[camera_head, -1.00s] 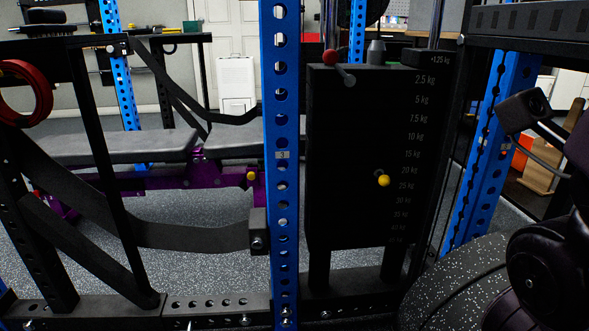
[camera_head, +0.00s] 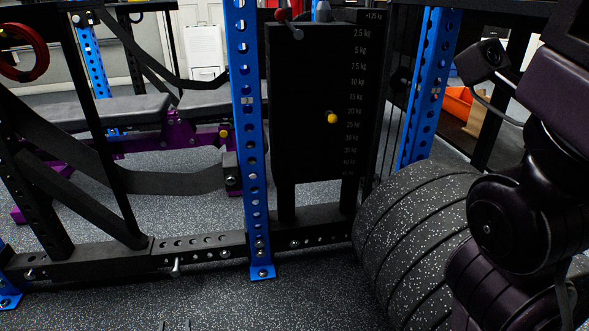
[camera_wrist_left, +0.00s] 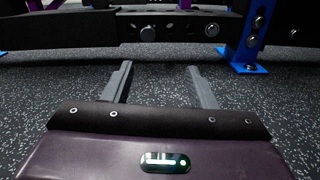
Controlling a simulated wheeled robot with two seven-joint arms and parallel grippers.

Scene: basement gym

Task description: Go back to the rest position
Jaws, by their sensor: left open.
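My left gripper (camera_wrist_left: 159,76) shows in the left wrist view with its two grey fingers wide apart. Nothing is between them, and dark speckled floor lies beyond. In the head view only the small tips of my left gripper (camera_head: 175,325) show at the bottom edge, low in front of the rack's base. My right arm is folded at the right side of the head view. Its gripper is out of the picture.
A blue rack upright (camera_head: 247,130) and black base beam (camera_head: 200,248) stand ahead. A weight stack (camera_head: 310,110) has a yellow-knobbed pin (camera_head: 332,118). Speckled weight plates (camera_head: 400,225) sit beside my right arm. A purple-framed bench (camera_head: 100,112) is behind. Front floor is clear.

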